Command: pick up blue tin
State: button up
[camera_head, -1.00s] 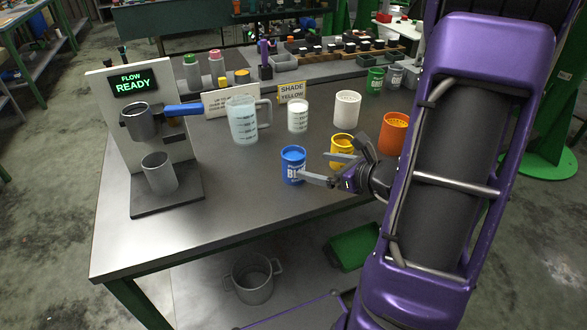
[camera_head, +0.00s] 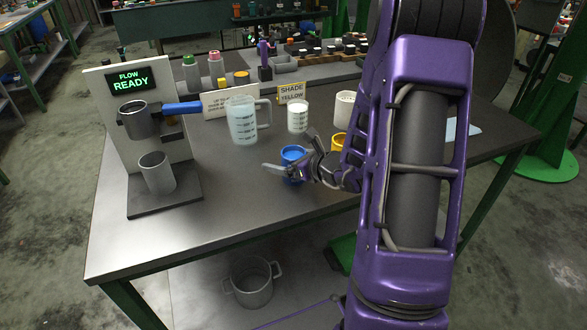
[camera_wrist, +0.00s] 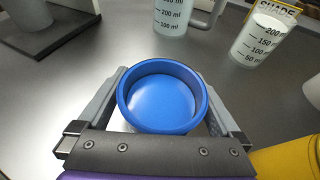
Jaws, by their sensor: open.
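The blue tin (camera_head: 291,153) stands upright on the metal table. In the wrist view the blue tin (camera_wrist: 162,97) is an open-topped blue cup with a smooth blue inside, between the two grey fingers. My gripper (camera_head: 290,160) is open around it; in the wrist view one finger of my gripper (camera_wrist: 161,100) is on each side, close to its wall. I cannot tell whether the fingers touch it. In the head view, my gripper hides much of the tin's front.
A measuring jug (camera_head: 243,120), a beaker of white liquid (camera_head: 298,117) and a white cup (camera_head: 344,108) stand behind. A yellow tin (camera_head: 339,143) is close on the right, partly hidden by my arm. The dispenser (camera_head: 135,125) stands left, with clear table between.

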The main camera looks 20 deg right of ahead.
grip_shut()
dwell(0.5)
jog(key=shift+r, duration=0.15)
notch_tip(320, 180, up, 10)
jog(key=p, duration=0.2)
jog(key=shift+f, duration=0.2)
dwell(0.8)
